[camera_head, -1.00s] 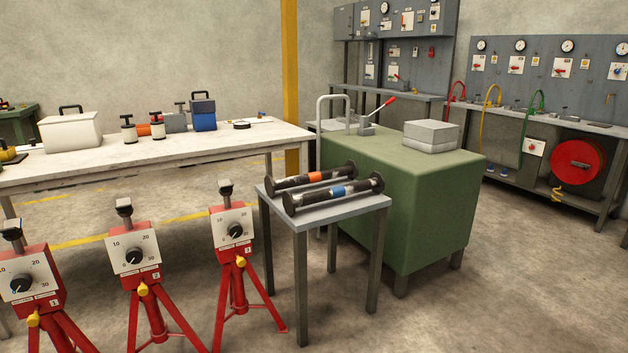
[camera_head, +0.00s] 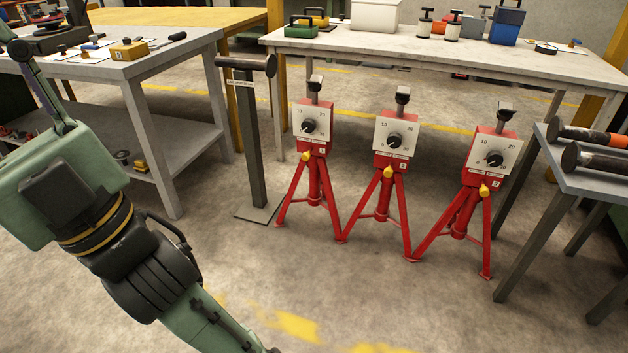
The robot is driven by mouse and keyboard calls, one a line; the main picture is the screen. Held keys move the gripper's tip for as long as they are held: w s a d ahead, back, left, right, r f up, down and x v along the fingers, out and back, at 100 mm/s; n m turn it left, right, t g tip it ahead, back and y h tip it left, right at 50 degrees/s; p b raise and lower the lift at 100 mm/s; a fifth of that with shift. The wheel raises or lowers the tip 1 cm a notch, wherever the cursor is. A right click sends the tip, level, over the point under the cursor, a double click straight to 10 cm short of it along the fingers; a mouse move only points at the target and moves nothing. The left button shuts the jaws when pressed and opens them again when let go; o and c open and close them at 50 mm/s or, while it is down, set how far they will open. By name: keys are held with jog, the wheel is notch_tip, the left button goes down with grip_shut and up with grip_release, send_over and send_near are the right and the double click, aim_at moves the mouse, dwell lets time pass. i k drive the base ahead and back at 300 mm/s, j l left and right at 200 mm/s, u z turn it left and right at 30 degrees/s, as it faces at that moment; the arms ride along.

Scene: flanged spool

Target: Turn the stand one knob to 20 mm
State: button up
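Stand one, a red tripod (camera_head: 315,180) with a small "1" label, is the leftmost of three similar stands in the head view. Its white dial plate (camera_head: 318,109) carries marks including 10 and 20, with a black round knob (camera_head: 308,127) in the lower middle. The pointer direction of the knob is too small to tell surely. A yellow knob (camera_head: 305,157) sits below the plate. My green and black arm reaches across the lower left and leaves the frame at the bottom. My gripper is not in view, and nothing of mine touches stand one.
Stand two (camera_head: 390,160) and stand three (camera_head: 485,172) stand to the right. A dark post with a crossbar (camera_head: 250,140) is close on the left. A grey table (camera_head: 150,66) is at left, a white bench (camera_head: 440,52) behind. Floor in front is open.

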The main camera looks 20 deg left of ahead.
aim_at(308, 126)
jog(key=i+j+u, duration=0.15)
jog(key=i+u, duration=0.6)
jog(key=i+l+u, duration=0.2)
jog(key=i+u, duration=0.2)
jog(key=i, duration=0.15)
